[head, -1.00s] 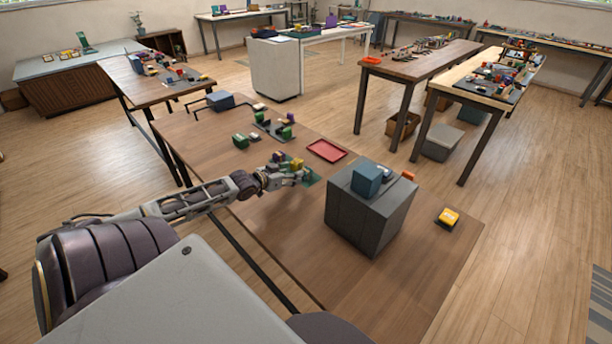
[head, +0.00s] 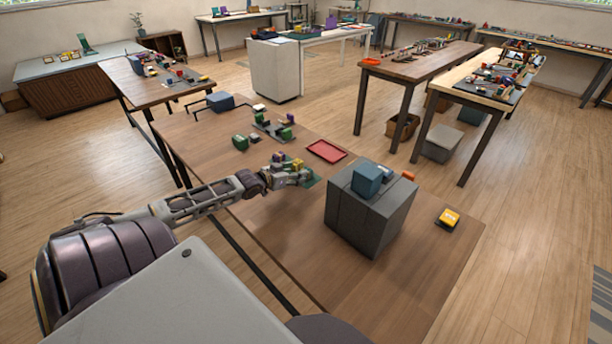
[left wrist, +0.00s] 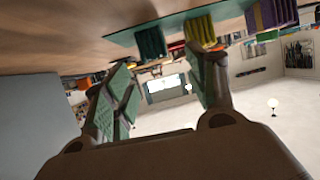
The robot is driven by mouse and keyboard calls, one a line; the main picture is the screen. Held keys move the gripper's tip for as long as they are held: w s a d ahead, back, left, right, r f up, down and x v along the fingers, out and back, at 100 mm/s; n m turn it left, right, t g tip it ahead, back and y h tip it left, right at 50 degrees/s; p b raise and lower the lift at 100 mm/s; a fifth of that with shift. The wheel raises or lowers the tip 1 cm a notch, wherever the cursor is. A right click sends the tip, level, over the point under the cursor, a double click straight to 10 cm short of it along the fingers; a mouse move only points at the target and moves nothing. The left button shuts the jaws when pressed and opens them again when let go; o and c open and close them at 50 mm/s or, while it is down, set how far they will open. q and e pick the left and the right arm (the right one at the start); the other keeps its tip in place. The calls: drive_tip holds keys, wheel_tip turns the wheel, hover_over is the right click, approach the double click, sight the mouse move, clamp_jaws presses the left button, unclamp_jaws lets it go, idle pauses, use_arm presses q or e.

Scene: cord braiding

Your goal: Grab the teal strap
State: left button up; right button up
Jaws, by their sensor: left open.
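My left gripper (head: 306,176) is over the brown table in the head view, its arm reaching in from the left. In the left wrist view its fingers (left wrist: 165,85) are spread, with ridged green pads and nothing between them. A flat teal piece (head: 313,182) shows beside the fingertips in the head view. In the left wrist view a teal sheet (left wrist: 122,38) lies beyond the fingers, with green, yellow and purple bundles at it. I cannot tell whether this teal piece is the strap. The gripper partly hides the bundles in the head view. My right gripper is out of view.
A grey block (head: 345,215) with a blue box (head: 368,180) on top stands right of the gripper. A red tray (head: 327,151) lies behind, and a yellow item (head: 447,217) lies near the right edge. The table's front part (head: 295,250) is clear.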

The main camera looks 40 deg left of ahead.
use_arm(q)
drive_tip(key=shift+x, duration=0.75)
drive_tip(key=shift+b+x, duration=0.35)
drive_tip(key=shift+x, duration=0.45)
drive_tip(key=shift+w+d+f, duration=0.25)
drive_tip(key=shift+w+f, duration=0.15)
drive_tip(key=shift+w, duration=0.4)
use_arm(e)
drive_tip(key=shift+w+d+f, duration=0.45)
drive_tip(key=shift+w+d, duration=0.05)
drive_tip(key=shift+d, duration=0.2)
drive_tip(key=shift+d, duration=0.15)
use_arm(q)
drive_tip(key=shift+c, duration=0.2)
drive_tip(key=c, duration=1.1)
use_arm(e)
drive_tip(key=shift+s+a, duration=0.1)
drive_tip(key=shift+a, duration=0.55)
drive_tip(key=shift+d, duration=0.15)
